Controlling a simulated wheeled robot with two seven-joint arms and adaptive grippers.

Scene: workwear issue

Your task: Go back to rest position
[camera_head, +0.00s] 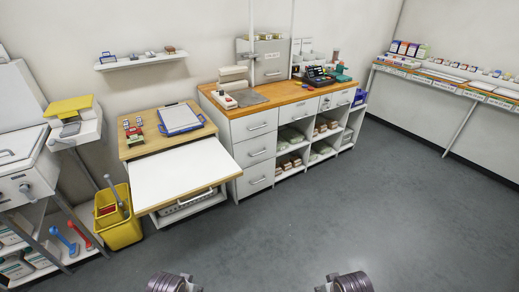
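Two dark, ribbed round parts of my own arms show at the bottom edge of the head view, one left of centre and one right of centre. Both are cut off by the frame edge. No gripper fingers can be made out on either side, so I cannot see what the grippers hold. Neither arm part touches any furniture; grey floor (330,215) lies around them.
A yellow bucket (120,232) stands at the left. A long shelf (450,85) runs along the right wall. The floor is clear.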

